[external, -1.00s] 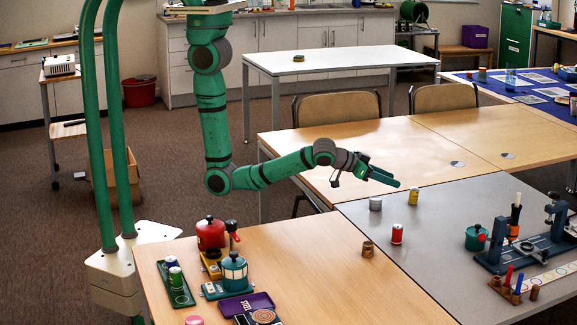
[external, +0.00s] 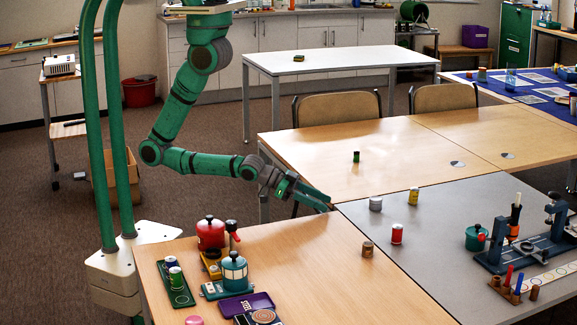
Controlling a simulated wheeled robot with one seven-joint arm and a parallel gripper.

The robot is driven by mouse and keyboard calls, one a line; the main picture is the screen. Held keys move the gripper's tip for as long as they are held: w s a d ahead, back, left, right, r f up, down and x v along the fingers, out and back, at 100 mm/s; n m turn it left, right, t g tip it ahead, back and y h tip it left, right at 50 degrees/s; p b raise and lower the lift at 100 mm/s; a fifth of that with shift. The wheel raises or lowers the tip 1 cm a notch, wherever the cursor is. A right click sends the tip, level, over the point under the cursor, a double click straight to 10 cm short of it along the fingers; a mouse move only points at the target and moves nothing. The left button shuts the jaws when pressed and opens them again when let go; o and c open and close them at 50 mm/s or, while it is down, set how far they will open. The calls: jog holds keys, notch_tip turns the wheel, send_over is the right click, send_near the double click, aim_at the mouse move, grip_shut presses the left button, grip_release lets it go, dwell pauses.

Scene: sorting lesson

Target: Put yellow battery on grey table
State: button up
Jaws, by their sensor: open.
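The yellow battery (external: 413,196), a small upright cylinder, stands on the grey table (external: 445,222) near that table's back left part. My gripper (external: 322,203) is open, with its fingers pointing right and slightly down. It is over the near wooden table's back edge, left of the yellow battery and apart from it. Nothing shows between the fingers, though they are small in this view.
A silver cylinder (external: 375,204) and a red one (external: 397,233) stand near the yellow battery. A brown cylinder (external: 368,249) stands by the wooden table's (external: 320,265) right side. A dark green cylinder (external: 356,156) stands on the back wooden table (external: 400,150).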

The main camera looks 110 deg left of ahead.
jog(key=s+d+r+m+t+h, duration=0.1)
jog(key=s+r, duration=0.4)
jog(key=s, duration=0.5)
jog(key=s+d+r+t+h, duration=0.1)
jog(key=s+d+r, duration=0.2)
jog(key=s, duration=0.7)
notch_tip(320, 180, up, 2)
jog(key=shift+s+r+m, duration=0.15)
jog(key=shift+m, duration=0.25)
